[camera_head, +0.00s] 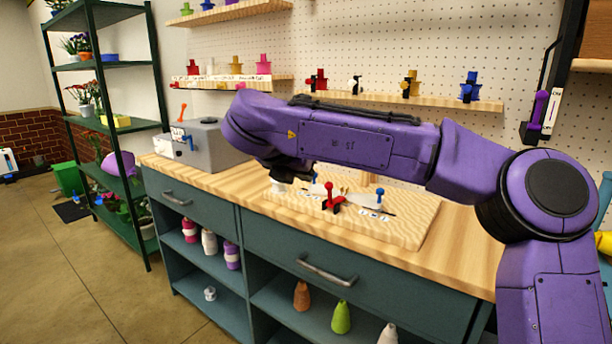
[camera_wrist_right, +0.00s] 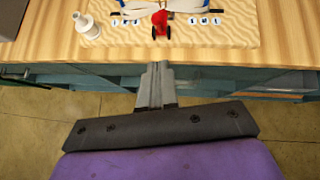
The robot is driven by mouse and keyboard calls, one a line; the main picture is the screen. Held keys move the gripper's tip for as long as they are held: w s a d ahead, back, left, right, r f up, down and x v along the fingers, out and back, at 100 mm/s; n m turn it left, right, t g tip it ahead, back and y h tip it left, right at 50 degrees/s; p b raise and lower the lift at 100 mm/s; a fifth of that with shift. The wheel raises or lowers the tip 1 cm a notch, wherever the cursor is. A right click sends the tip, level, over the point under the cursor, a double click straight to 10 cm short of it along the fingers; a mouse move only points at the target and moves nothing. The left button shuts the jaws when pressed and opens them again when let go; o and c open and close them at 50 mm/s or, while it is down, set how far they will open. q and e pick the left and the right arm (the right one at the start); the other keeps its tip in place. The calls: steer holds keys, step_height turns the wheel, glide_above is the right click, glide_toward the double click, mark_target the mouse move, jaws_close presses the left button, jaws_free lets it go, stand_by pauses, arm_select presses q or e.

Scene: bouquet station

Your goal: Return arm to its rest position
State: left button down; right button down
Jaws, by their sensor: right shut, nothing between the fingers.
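My right arm, purple, reaches across the head view from the right. Its dark right gripper (camera_head: 307,173) hangs over the workbench (camera_head: 455,240), partly hidden by the arm. In the right wrist view the fingers (camera_wrist_right: 157,70) are shut together with nothing between them, in front of the bench's front edge in that picture. Beyond the fingertips is a wooden board (camera_wrist_right: 240,40) with a red tool (camera_wrist_right: 160,18) and a small white bottle-like piece (camera_wrist_right: 88,26). My left gripper is in neither view.
The board (camera_head: 420,232) lies on the bench, with the red tool (camera_head: 331,198) and a blue-topped piece (camera_head: 379,192) on it. A grey box (camera_head: 215,145) stands at the bench's left. A pegboard with shelves (camera_head: 430,101) is behind.

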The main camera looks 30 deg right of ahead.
stand_by(0.3)
steer(key=w+a+f+n+t+h, duration=0.1)
steer(key=w+a+f+n+t, duration=0.2)
steer(key=n, duration=0.5)
steer(key=w+a+f+n+t, duration=0.1)
steer(key=w+f+n+t, duration=0.25)
steer(key=f+n, duration=0.35)
steer(key=s+a+f+n+y+p, duration=0.1)
steer(key=s+a+f+n+y, duration=0.1)
steer(key=f+n, duration=0.65)
steer(key=s+a+f+n+y+p, duration=0.1)
steer(key=s+f+n+y, duration=0.15)
steer(key=f+n, duration=0.65)
steer(key=s+d+f+n+g+y+p, duration=0.15)
steer(key=s+f+n+g, duration=0.3)
steer(key=s+f, duration=1.3)
steer(key=s+d+f+n+g+p, duration=0.1)
steer(key=s+d+f+g, duration=0.1)
steer(key=s, duration=0.7)
steer(key=s+d+f+n+g+p, duration=0.1)
steer(key=s+d+f+n+g, duration=0.1)
steer(key=s+f, duration=0.3)
steer(key=s+d, duration=0.1)
steer(key=s, duration=0.3)
steer(key=shift+s+d+f, duration=0.2)
steer(key=shift+s+f, duration=0.05)
steer(key=shift+f, duration=0.05)
